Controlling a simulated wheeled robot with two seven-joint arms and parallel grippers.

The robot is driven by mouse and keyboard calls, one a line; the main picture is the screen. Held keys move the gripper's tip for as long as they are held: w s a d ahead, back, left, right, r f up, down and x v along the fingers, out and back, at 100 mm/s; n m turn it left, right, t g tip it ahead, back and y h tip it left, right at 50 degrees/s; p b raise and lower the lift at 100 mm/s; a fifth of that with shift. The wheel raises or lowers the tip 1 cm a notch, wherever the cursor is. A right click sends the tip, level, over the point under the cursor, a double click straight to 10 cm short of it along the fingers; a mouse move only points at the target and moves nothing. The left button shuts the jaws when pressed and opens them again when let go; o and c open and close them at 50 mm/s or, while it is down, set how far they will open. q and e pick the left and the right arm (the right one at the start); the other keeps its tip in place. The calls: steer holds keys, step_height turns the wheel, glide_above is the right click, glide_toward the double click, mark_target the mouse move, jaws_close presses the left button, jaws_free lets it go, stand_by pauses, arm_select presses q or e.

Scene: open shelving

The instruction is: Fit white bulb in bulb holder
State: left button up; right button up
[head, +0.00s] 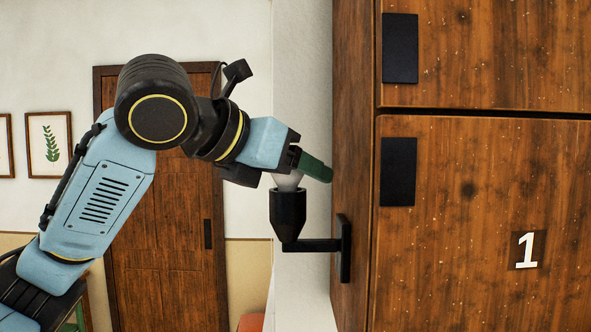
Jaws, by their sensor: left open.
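The white bulb (287,181) sits at the mouth of the black bulb holder (288,215), with only a small part of it showing above the rim. I cannot tell how deep it sits. The holder is a dark cup on an arm fixed to the side of the wooden cabinet. My left gripper (307,168) is open, right above the holder and around or beside the top of the bulb. One green finger shows on the right; the gripper body hides the upper bulb. My right gripper is not in view.
The wooden cabinet (470,230), with black handle plates and a white number 1, fills the right side, close to my left fingertips. A wooden door (160,250) and framed pictures (50,144) are on the wall behind. Free room lies left of the holder.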

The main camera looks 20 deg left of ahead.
arm_select(q)
steer(key=b+v, duration=0.1)
steer(key=v, duration=1.2)
steer(key=shift+b, duration=0.3)
steer(key=shift+f, duration=0.1)
